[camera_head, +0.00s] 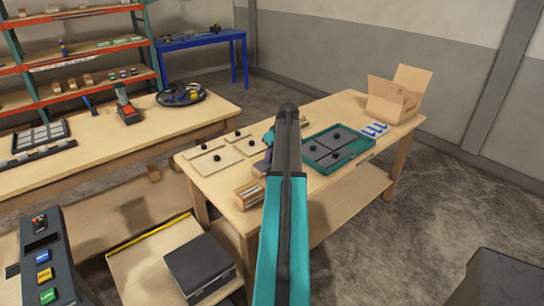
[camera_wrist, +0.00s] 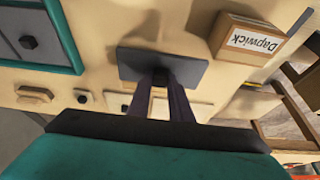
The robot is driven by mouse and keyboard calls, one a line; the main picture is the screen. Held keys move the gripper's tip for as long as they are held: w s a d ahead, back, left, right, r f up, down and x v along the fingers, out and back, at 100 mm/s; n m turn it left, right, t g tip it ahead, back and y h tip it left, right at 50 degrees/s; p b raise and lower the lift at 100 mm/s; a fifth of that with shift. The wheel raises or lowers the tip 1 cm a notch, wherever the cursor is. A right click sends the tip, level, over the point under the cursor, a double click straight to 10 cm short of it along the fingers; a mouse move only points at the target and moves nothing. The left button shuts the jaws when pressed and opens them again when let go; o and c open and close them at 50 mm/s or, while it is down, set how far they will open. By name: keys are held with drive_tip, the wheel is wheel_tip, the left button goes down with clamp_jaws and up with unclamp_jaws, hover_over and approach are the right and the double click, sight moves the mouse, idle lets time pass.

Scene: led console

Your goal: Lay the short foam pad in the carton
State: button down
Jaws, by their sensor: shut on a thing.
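My gripper (camera_wrist: 160,80) is shut on a dark grey flat pad (camera_wrist: 190,68) in the wrist view. I take this pad to be the short foam pad; its gripped middle is hidden between the fingers. It is held over the wooden table, and its height is hard to tell. In the head view my arm hides most of the gripper and the pad. The open cardboard carton (camera_head: 392,103) stands at the table's far right end with flaps up, well away from my gripper. Its inside is barely visible.
A teal tray (camera_head: 364,143) with dark knobbed pads lies right of my arm. Pale knobbed panels (camera_head: 208,162) lie to the left. A small box marked Dapwick (camera_wrist: 246,42) stands near the front edge. Blue-and-white strips (camera_head: 374,129) lie before the carton.

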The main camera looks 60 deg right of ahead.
drive_tip(key=w+a+r+n, duration=0.1)
drive_tip(key=w+a+r, duration=0.3)
drive_tip(key=w+a, duration=0.45)
drive_tip(key=w+a+r+n+y+b, duration=0.1)
drive_tip(key=w+a+r, duration=0.4)
drive_tip(key=a, duration=0.7)
drive_tip(key=w+a+r+n, duration=0.1)
drive_tip(key=w+a+r, duration=0.1)
drive_tip(key=w+a, duration=0.75)
drive_tip(key=a+r+n, duration=0.1)
drive_tip(key=a+r, duration=0.2)
drive_tip(key=a, duration=1)
drive_tip(key=a+r+n+y, duration=0.1)
drive_tip(key=a+r, duration=0.3)
drive_tip(key=a, duration=0.9)
drive_tip(key=a+r+n, duration=0.2)
drive_tip(key=a+r, duration=0.2)
drive_tip(key=a, duration=0.9)
drive_tip(key=shift+w+a+y+b, duration=0.3)
drive_tip(key=shift+w+y+b, duration=0.1)
drive_tip(key=shift+w+b, duration=0.05)
